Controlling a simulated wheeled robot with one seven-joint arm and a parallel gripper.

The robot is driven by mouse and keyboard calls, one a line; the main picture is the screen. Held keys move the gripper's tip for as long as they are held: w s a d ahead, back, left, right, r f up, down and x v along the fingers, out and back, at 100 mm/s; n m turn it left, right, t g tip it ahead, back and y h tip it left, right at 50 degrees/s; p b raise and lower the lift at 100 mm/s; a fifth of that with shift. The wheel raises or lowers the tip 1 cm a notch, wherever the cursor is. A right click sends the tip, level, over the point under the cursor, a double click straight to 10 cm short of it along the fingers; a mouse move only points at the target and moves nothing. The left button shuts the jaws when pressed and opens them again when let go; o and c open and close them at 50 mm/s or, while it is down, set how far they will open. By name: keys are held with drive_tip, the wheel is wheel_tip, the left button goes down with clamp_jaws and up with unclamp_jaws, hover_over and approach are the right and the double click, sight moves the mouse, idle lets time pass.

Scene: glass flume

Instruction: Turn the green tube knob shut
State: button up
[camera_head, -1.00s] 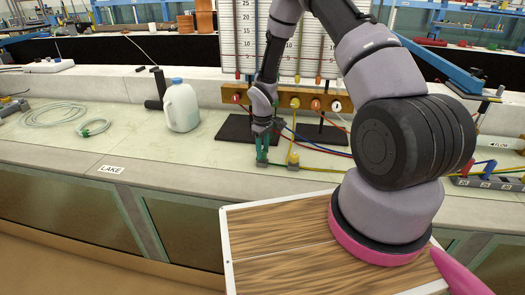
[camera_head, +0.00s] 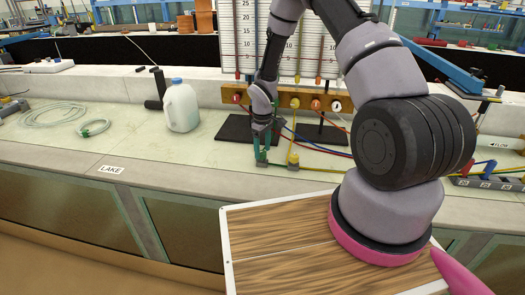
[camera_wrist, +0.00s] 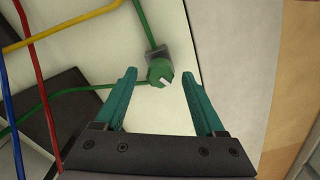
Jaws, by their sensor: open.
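The green tube knob (camera_wrist: 160,73) shows in the wrist view, a green round cap with a white mark on top. It sits on a small grey block (camera_wrist: 157,54) with green tube (camera_wrist: 144,22) running from it. My gripper (camera_wrist: 160,76) is open, its two teal fingers on either side of the knob, with visible gaps and no clear contact. In the head view my gripper (camera_head: 262,157) points down at the bench beside the manometer stand, and its fingers largely hide the green knob there.
A yellow tube knob (camera_head: 293,160) stands just right of my gripper. Yellow, red and blue tubes cross the bench nearby. A white jug (camera_head: 181,107) stands to the left, with coiled tubing (camera_head: 55,114) beyond it. The bench between jug and front edge is clear.

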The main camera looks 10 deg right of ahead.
wheel_tip(320, 180, up, 10)
idle(0.4)
wheel_tip(320, 180, up, 12)
drive_tip(key=m+t, duration=0.1)
drive_tip(key=m, duration=0.1)
hover_over(263, 152)
drive_tip(key=s+d, duration=0.1)
drive_tip(key=d, duration=0.1)
drive_tip(key=s+d+r+m+t, duration=0.1)
drive_tip(key=s+d+r+m, duration=0.15)
drive_tip(key=r, duration=0.45)
drive_tip(key=s+d+r+m+t, duration=0.1)
drive_tip(key=s+r, duration=0.3)
drive_tip(key=r, duration=0.2)
drive_tip(key=s+r+m+t+y, duration=0.1)
drive_tip(key=s+r+m+t, duration=0.1)
drive_tip(key=s+r, duration=0.4)
drive_tip(key=s+d+r+m+t+y, duration=0.1)
drive_tip(key=s+r+m, duration=0.4)
drive_tip(key=s, duration=0.8)
wheel_tip(263, 152, up, 2)
drive_tip(key=shift+s+r+t, duration=0.25)
drive_tip(key=shift+s+t, duration=0.1)
drive_tip(key=shift+t, duration=0.25)
